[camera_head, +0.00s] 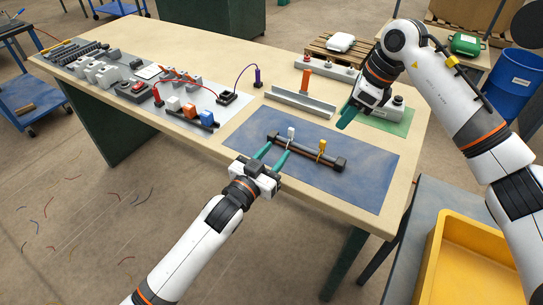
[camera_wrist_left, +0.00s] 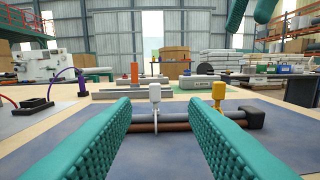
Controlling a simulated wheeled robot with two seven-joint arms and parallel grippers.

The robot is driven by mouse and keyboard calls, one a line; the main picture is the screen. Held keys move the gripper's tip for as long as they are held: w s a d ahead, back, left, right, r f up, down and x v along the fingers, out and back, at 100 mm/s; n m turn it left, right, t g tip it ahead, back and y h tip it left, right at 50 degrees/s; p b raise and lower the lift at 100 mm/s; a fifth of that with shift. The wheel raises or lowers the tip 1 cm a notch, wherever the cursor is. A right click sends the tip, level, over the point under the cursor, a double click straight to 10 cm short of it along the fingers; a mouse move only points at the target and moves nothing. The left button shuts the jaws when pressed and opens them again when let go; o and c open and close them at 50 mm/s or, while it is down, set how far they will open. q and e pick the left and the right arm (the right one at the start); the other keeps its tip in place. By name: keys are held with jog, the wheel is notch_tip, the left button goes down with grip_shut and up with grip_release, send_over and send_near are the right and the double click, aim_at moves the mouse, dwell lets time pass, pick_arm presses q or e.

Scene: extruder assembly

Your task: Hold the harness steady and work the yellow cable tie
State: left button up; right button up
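The harness (camera_head: 301,149) lies on the blue mat (camera_head: 245,137) as dark and reddish-brown cables between two black end blocks. A white cable tie (camera_head: 291,133) stands up near its left part and the yellow cable tie (camera_head: 321,150) stands further right. The left wrist view shows the white tie (camera_wrist_left: 155,94) between my fingers and the yellow tie (camera_wrist_left: 218,93) beyond the right finger. My left gripper (camera_head: 273,153) is open at the harness's near side, its teal fingers astride the white tie's position. My right gripper (camera_head: 347,116) is above and beyond the harness, empty; its fingers look apart in the left wrist view (camera_wrist_left: 251,14).
A grey angled rail (camera_head: 300,104) stands behind the mat. Orange, white and blue blocks (camera_head: 189,112) and a purple cable (camera_head: 243,75) are to the left. A green pad (camera_head: 399,127) with a grey device lies near my right gripper. A yellow bin (camera_head: 440,240) is at the lower right.

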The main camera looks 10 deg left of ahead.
pick_arm(q)
jog(key=shift+a+f, duration=0.2)
jog(key=shift+f, duration=0.1)
jog(key=shift+w+n+y, duration=0.3)
jog(key=x, duration=1.1)
jog(key=shift+w+d+f, duration=0.15)
jog(key=shift+d, duration=0.05)
grip_shut()
pick_arm(e)
jog(key=shift+c, duration=0.8)
jog(key=m+h, duration=0.2)
jog(key=h, duration=0.2)
send_over(323, 141)
jog(key=shift+g, duration=0.5)
notch_tip(323, 141, down, 9)
jog(key=shift+f, duration=0.1)
